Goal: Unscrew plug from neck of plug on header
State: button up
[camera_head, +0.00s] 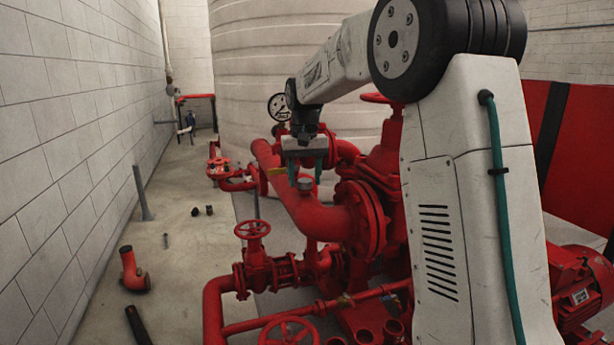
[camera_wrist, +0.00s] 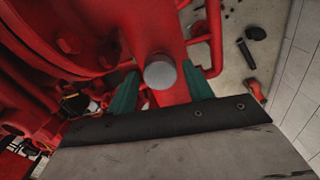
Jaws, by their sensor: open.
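The plug (camera_head: 305,184) is a small grey round cap on the red header pipe (camera_head: 318,215). In the wrist view the plug (camera_wrist: 160,74) shows its flat grey face near the middle, on the red pipe. My gripper (camera_head: 305,178) points down over the header with two teal fingers. In the wrist view my gripper (camera_wrist: 159,80) is open, with one finger on each side of the plug and visible gaps between. The fingers appear apart from it. The fingertips' exact height against the plug cannot be told. The neck is mostly hidden under the plug.
A pressure gauge (camera_head: 279,107) stands behind my gripper. A large red flange (camera_head: 367,220) is right of the header. A red handwheel valve (camera_head: 253,231) stands lower left. A red elbow (camera_head: 132,270) and loose fittings lie on the floor. The floor at left is mostly open.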

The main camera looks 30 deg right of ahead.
jog(key=m, duration=1.2)
jog(key=c, duration=0.9)
jog(key=n, duration=0.4)
jog(key=shift+c, duration=0.2)
jog(key=shift+n, duration=0.3)
